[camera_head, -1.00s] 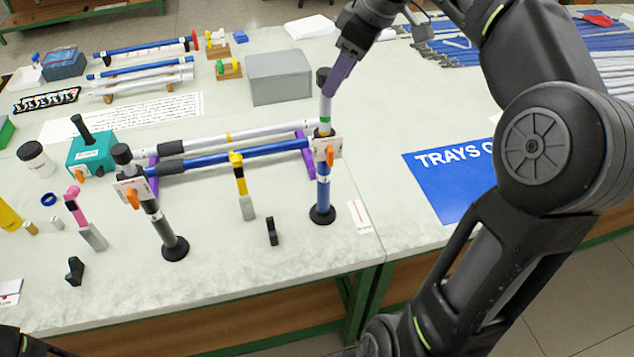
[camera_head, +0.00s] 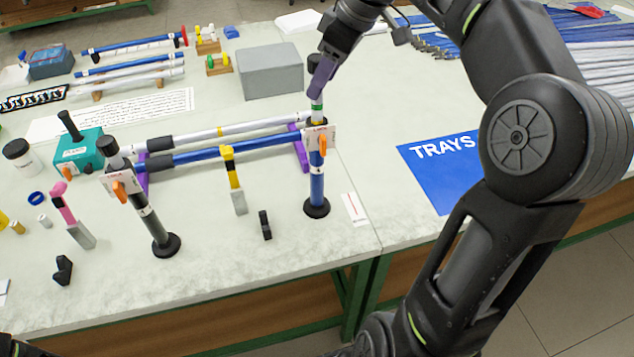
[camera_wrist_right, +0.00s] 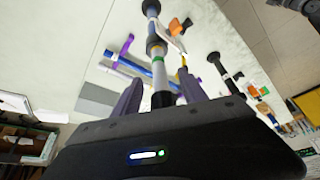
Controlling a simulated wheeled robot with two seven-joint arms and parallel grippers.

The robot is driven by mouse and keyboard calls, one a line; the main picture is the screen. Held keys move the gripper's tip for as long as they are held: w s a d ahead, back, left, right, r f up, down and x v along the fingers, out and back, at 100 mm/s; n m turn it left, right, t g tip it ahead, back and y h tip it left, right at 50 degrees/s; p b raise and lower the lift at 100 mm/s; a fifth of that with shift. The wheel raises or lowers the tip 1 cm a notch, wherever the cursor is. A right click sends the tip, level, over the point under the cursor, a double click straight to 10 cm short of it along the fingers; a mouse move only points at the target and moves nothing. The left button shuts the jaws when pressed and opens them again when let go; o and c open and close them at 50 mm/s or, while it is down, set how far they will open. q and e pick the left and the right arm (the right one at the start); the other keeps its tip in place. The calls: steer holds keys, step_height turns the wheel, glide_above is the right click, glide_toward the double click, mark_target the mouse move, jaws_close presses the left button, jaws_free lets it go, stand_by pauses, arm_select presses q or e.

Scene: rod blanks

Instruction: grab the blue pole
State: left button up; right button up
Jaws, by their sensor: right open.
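An upright pole (camera_head: 317,185), blue below and pale with a green band above, stands in a round black base. A white tag with an orange clip hangs on it. A second blue pole (camera_head: 235,150) lies across purple supports behind. My right gripper (camera_head: 320,78) has purple fingers and is at the upright pole's top, hiding part of its pale section. In the right wrist view the gripper (camera_wrist_right: 160,92) is open, with the pole's black top end (camera_wrist_right: 163,99) between its fingers; contact cannot be told. My left gripper is not clearly in view.
A dark upright pole (camera_head: 152,222) with its own tag stands to the left. A yellow-and-grey tool (camera_head: 235,185) and a small black piece (camera_head: 265,225) lie between the stands. A grey box (camera_head: 270,72) is behind. A blue TRAYS sheet (camera_head: 435,172) lies right.

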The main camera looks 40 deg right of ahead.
steer(key=shift+p+x, duration=0.4)
steer(key=shift+x, duration=1.6)
steer(key=shift+c, duration=0.2)
jaws_close()
steer(key=shift+r, duration=0.1)
